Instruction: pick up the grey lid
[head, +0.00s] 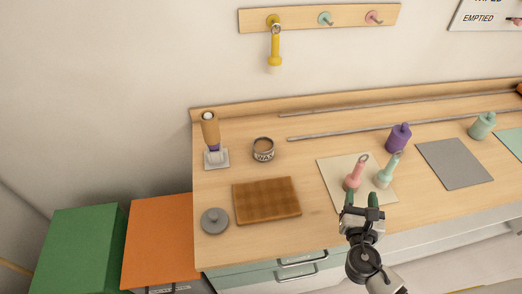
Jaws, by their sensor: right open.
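The grey lid (214,221) is a round disc with a small knob on top. It lies on the wooden counter (240,235) near its front left corner, left of a brown checked board (267,200). Nothing covers it. My right gripper (361,198) is open, with dark green fingertips pointing away from me. It is well to the right of the lid, over the front edge of the counter, and nothing shows between its fingers. My left gripper is not in view.
An open wax tin (263,155) and a wooden-handled tool on a stand (211,140) are behind the lid. A pink bottle-like prop (354,171) and a mint one (388,170) stand on a pale mat beyond my right gripper. Orange (160,240) and green (80,250) boxes stand left.

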